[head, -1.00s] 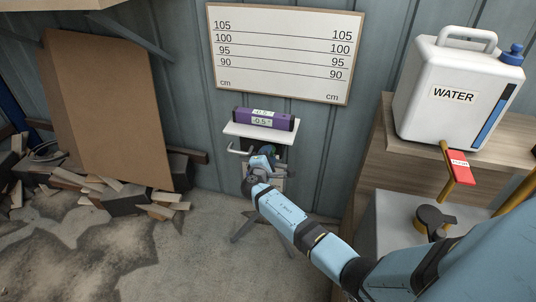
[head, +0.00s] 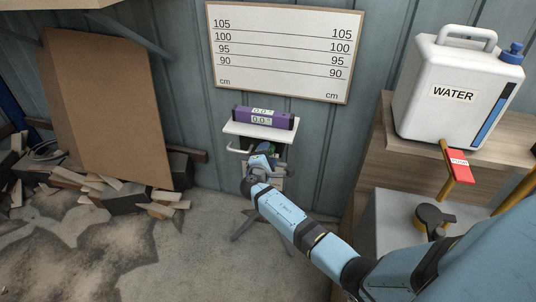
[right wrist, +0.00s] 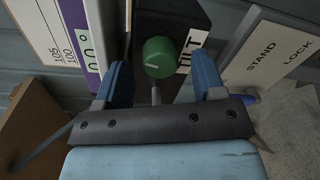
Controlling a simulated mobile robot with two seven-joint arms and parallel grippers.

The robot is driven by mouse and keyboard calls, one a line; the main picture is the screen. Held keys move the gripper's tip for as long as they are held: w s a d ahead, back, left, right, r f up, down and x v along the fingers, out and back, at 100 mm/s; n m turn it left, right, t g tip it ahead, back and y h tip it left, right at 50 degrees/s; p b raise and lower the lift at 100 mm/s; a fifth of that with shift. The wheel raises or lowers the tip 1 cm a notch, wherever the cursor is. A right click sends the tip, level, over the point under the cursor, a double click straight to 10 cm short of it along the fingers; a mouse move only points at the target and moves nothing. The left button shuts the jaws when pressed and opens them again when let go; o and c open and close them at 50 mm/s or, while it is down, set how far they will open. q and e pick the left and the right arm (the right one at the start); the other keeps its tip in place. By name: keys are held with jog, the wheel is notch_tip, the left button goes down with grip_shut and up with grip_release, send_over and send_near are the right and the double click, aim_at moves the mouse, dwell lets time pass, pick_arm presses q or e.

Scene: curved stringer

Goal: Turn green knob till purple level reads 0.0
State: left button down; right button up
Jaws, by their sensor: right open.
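The purple level (head: 264,118) lies on a small white platform (head: 254,133) on a stand in the head view. Its display reads 0.0°. In the right wrist view the level (right wrist: 74,17) shows at the upper left with part of its readout. The green knob (right wrist: 159,57), with a white mark on its face, sits on a thin shaft by a "TILT" label. My right gripper (right wrist: 160,84) is open, its blue fingers on either side of the knob and apart from it. In the head view my right gripper (head: 263,158) is under the platform and mostly hides the knob. My left gripper is not in view.
A "STAND LOCK" sign (right wrist: 276,52) is right of the fingers in the right wrist view. A height chart (head: 284,52) hangs on the wall. A water container (head: 455,90) stands at right. Boards and wood scraps (head: 105,110) are at left.

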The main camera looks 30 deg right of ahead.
jog(key=p+v, duration=0.1)
jog(key=v, duration=1.2)
jog(key=shift+s+a, duration=0.15)
